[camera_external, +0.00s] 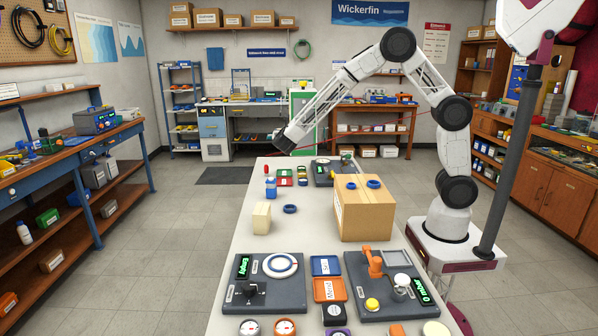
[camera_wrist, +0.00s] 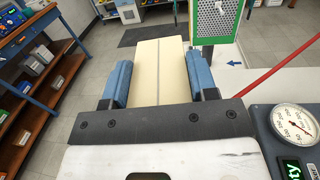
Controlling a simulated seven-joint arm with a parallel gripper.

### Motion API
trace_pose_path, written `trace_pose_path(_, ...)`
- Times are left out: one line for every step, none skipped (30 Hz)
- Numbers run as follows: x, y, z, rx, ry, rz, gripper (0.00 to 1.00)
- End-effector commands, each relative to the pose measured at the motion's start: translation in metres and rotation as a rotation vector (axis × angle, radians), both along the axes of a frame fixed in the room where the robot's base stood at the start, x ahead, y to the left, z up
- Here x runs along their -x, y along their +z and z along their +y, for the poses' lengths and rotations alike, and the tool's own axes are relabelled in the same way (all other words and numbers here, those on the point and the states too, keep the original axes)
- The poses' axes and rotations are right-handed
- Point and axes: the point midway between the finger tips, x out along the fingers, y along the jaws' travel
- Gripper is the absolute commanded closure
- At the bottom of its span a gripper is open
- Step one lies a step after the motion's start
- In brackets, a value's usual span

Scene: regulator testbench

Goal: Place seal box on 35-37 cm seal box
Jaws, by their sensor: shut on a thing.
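In the wrist view, a long cream box (camera_wrist: 158,72) with a grey line along its middle lies between the two blue fingers of my gripper (camera_wrist: 160,83), which is shut on it. In the external view, my gripper (camera_external: 284,141) is over the far left end of the white table; the held box is not clearly seen there. A cream block (camera_external: 261,217) stands upright on the table's left side. A large cardboard box (camera_external: 364,209) with blue rings on top stands at the right. I cannot read any size label that tells which is the 35-37 cm seal box.
A blue ring (camera_external: 290,209) and a blue bottle (camera_external: 270,188) are near the cream block. Panels with dials (camera_external: 264,292) and a lever (camera_external: 374,262) fill the near end. A gauge panel (camera_wrist: 291,125) is right of my gripper.

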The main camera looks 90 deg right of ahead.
Motion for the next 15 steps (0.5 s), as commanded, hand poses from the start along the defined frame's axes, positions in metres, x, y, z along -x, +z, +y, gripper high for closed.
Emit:
trace_pose_path(0.004, 0.006, 0.01, 0.0, 0.01, -0.001, 0.77)
trace_pose_path(0.006, 0.008, 0.015, 0.0, 0.015, -0.001, 0.77)
trace_pose_path(0.01, 0.012, 0.021, 0.0, 0.021, -0.001, 0.77)
trace_pose_path(0.012, 0.014, 0.026, 0.001, 0.026, -0.002, 0.77)
trace_pose_path(0.015, 0.016, 0.032, 0.0, 0.032, -0.001, 0.77)
trace_pose_path(0.018, 0.019, 0.038, 0.0, 0.039, -0.001, 0.77)
trace_pose_path(0.021, 0.022, 0.043, 0.0, 0.044, -0.001, 0.77)
trace_pose_path(0.023, 0.024, 0.048, 0.0, 0.048, -0.001, 0.77)
trace_pose_path(0.027, 0.028, 0.054, 0.001, 0.055, -0.002, 0.77)
trace_pose_path(0.029, 0.03, 0.059, 0.001, 0.06, -0.002, 0.77)
trace_pose_path(0.032, 0.032, 0.064, 0.0, 0.065, -0.001, 0.77)
trace_pose_path(0.036, 0.035, 0.07, 0.0, 0.072, -0.001, 0.77)
trace_pose_path(0.039, 0.037, 0.075, 0.001, 0.077, -0.002, 0.77)
trace_pose_path(0.042, 0.039, 0.079, 0.0, 0.082, -0.001, 0.77)
trace_pose_path(0.046, 0.041, 0.085, 0.0, 0.089, -0.001, 0.77)
